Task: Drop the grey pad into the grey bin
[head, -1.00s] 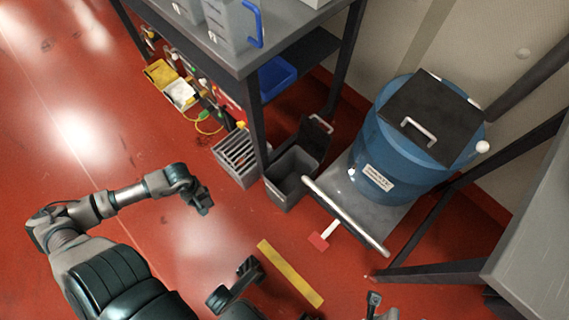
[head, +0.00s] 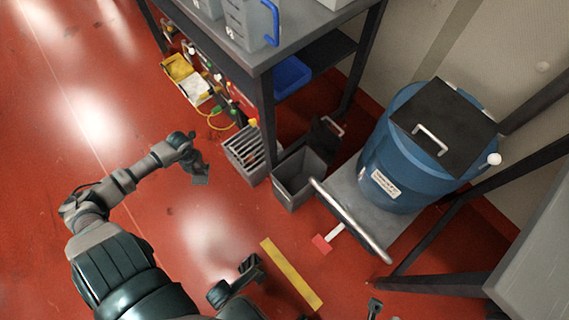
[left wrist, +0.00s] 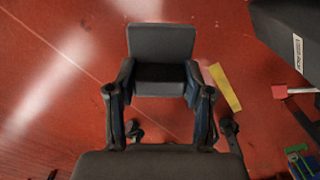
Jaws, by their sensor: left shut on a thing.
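The grey pad (head: 201,181) is a small flat grey block at the tip of my left gripper (head: 197,168). In the left wrist view my left gripper (left wrist: 158,78) is shut on the pad (left wrist: 161,42), with one finger at each side of its near end. The grey bin (head: 298,192) stands open on the floor, to the right of the held pad in the head view. The pad is clear of the bin.
A slatted grey crate (head: 247,154) stands between the pad and the bin. A blue drum (head: 400,170) sits on a cart with a red pedal (head: 321,244). A grey table (head: 240,45) stands behind.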

